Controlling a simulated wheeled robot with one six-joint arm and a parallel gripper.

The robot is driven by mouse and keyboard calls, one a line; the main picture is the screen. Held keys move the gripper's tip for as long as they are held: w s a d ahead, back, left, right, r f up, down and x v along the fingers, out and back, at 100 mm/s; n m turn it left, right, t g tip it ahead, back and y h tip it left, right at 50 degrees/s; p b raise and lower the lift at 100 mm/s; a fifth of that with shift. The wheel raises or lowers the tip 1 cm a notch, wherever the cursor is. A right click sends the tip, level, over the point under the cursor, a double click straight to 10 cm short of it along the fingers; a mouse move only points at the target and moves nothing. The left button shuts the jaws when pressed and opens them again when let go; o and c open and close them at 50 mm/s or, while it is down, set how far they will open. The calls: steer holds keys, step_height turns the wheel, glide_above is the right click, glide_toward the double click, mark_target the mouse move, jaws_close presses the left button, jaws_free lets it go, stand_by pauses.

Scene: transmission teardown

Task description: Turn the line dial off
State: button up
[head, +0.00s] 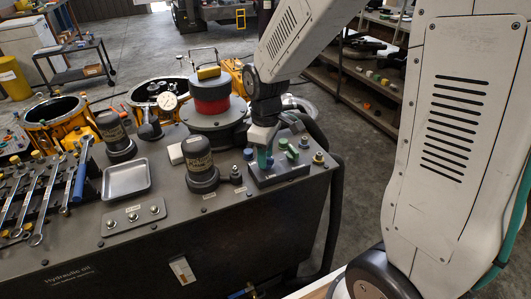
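My gripper (263,148) points down at the right end of the dark workbench, over a small dark block (285,175). A small black knob (236,174) stands left of the block, beside a small label. I cannot read which control is the line dial.
A red and grey cylinder unit (211,98) stands just behind my gripper. Dark canisters (200,165), a metal tray (126,180), a plate with several switches (133,215) and a rack of wrenches (40,195) fill the bench leftwards. A black hose (335,205) hangs at the right edge.

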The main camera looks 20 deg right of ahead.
jaws_close()
steer(key=shift+m, duration=0.3)
steer(key=m, duration=0.3)
steer(key=shift+m, duration=2.6)
jaws_free()
